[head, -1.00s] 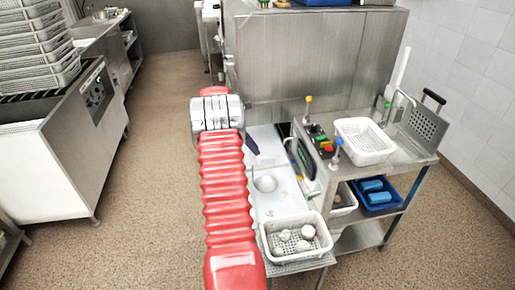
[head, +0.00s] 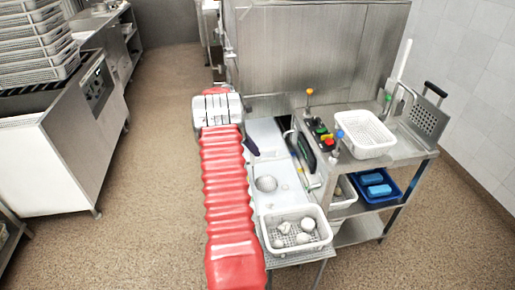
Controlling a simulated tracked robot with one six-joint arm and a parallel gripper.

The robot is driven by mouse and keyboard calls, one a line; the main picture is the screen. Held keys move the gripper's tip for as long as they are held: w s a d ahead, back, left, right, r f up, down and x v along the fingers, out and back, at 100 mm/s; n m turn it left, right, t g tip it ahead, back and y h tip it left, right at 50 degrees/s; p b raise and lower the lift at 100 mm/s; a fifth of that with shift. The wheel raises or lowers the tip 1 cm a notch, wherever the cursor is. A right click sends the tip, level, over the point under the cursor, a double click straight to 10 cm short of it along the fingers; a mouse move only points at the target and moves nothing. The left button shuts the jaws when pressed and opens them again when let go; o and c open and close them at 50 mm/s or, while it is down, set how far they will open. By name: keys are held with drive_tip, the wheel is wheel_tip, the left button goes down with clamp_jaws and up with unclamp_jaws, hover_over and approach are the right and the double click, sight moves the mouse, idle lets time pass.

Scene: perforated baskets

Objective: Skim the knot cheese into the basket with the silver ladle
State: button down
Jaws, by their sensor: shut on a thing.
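The silver ladle's round, dotted bowl (head: 266,184) shows over a pale white surface, just right of my red arm. A dark purple piece (head: 251,147) sticks out beside my arm above the bowl; it may be the ladle's handle. My gripper is hidden behind my arm, so its fingers do not show. A white perforated basket (head: 325,240) stands at the near end of the pale surface and holds several whitish knot cheeses (head: 307,224). I cannot tell whether a cheese lies in the ladle bowl.
Right of the pale surface stands a steel cart with an empty white basket (head: 365,134), small coloured-topped items (head: 309,97) and a lower blue tray (head: 392,195). A steel cabinet (head: 320,45) stands behind. Open floor lies left of my arm.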

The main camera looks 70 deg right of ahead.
drive_tip(key=shift+a+f, duration=0.1)
drive_tip(key=shift+f, duration=4.35)
drive_tip(key=shift+s+a, duration=2.5)
drive_tip(key=shift+a, duration=1.55)
wheel_tip(320, 180, up, 14)
drive_tip(key=shift+r, duration=0.1)
drive_tip(key=shift+r, duration=0.1)
